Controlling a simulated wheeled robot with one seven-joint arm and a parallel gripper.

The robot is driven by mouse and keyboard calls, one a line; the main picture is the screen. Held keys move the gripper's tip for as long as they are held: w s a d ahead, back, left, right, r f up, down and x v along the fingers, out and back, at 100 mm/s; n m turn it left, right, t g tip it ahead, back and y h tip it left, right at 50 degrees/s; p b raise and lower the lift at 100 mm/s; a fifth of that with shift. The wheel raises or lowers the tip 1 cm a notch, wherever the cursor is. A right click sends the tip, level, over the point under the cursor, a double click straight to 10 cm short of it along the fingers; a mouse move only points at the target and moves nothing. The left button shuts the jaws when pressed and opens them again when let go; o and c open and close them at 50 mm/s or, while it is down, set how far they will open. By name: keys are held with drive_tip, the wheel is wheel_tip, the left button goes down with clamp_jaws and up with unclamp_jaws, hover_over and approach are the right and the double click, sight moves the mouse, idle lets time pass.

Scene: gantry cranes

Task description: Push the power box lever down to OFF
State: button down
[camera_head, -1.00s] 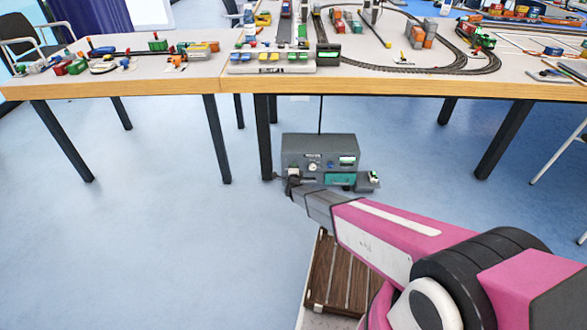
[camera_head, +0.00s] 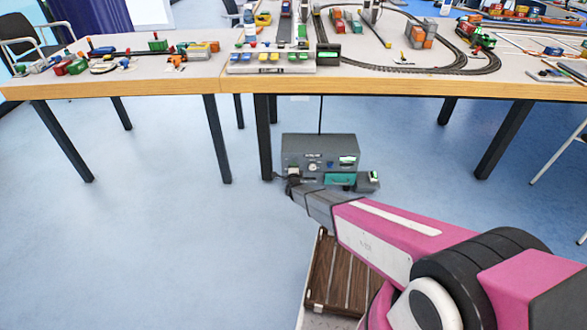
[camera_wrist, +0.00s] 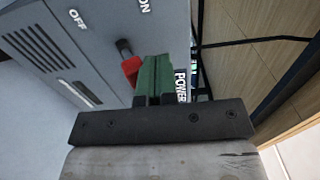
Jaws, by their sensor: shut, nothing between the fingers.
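The grey power box (camera_head: 300,147) stands on the floor under the table in the head view. In the wrist view its grey face (camera_wrist: 100,40) fills the upper left, with ON, OFF and POWER lettering. A lever with a dark stem and red handle (camera_wrist: 130,68) sticks out near the ON label. My gripper (camera_wrist: 155,60) has green fingers, shut together and empty. They are right beside the red handle and cover part of the POWER label. I cannot tell whether they touch the handle. In the head view my gripper is at the box's lower left, too small to make out clearly.
A dark table leg (camera_head: 264,140) is close to the box's left side. The blue floor (camera_head: 130,240) to the left is clear.

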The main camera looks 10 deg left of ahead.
drive_tip(key=f, duration=0.4)
drive_tip(key=shift+w, duration=0.2)
idle(0.6)
drive_tip(key=shift+s+r, duration=0.15)
drive_tip(key=shift+r, duration=0.5)
drive_tip(key=shift+s, duration=0.1)
drive_tip(key=v, duration=0.7)
idle(0.3)
idle(0.4)
